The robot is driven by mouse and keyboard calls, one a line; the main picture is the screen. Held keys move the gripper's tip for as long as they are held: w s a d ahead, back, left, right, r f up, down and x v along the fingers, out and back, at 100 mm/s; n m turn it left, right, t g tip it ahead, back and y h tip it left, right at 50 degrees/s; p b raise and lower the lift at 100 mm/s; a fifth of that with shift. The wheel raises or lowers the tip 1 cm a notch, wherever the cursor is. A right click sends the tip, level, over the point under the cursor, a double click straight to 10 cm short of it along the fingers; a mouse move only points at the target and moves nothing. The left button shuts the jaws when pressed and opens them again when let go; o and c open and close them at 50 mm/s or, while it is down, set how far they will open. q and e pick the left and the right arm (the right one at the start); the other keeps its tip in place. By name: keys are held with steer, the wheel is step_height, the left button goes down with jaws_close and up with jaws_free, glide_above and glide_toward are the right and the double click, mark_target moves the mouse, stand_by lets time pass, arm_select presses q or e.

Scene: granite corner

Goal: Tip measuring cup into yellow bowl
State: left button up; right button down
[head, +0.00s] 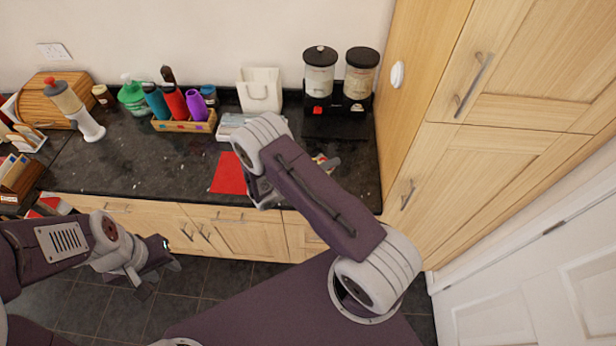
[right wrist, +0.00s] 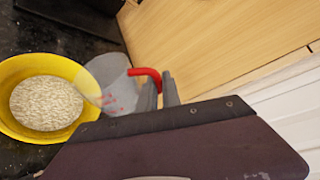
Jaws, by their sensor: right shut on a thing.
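The yellow bowl (right wrist: 85,88) is at the left of the right wrist view, with a heap of white, rice-like grains (right wrist: 46,103) in it. The clear measuring cup (right wrist: 108,72) with red markings overlaps the bowl's right rim. Its red handle (right wrist: 148,74) is between the fingers of my right gripper (right wrist: 161,90), which is shut on it. The cup looks tilted towards the bowl; I cannot tell how much it holds. In the head view my right arm hides the bowl and most of the cup. My left gripper (head: 158,278) is open and empty, in front of the cabinets.
A red mat (head: 228,174) lies on the dark counter. A twin dispenser (head: 340,75) stands at the back right, beside the tall wooden cabinet (head: 420,90). Coloured bottles in a wooden crate (head: 185,126) and a white bag (head: 260,92) stand along the wall. The counter's middle left is clear.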

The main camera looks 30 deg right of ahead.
steer(key=shift+w+f, duration=0.1)
steer(key=shift+f+m, duration=0.25)
steer(key=shift+m, duration=0.15)
steer(key=f+m+t+y+b, duration=0.1)
steer(key=m, duration=0.1)
steer(key=s+f+m+t+y+b, duration=0.1)
steer(key=f+m+b, duration=0.1)
steer(key=s+d+f+m+t+y+b, duration=0.1)
steer(key=m+b, duration=0.1)
steer(key=shift+f, duration=0.4)
step_height(320, 180, down, 2)
steer(key=m+t+b, duration=0.1)
steer(key=b, duration=0.3)
steer(key=shift+w+a+m+t+y, duration=0.1)
steer(key=shift+m+t+y, duration=0.2)
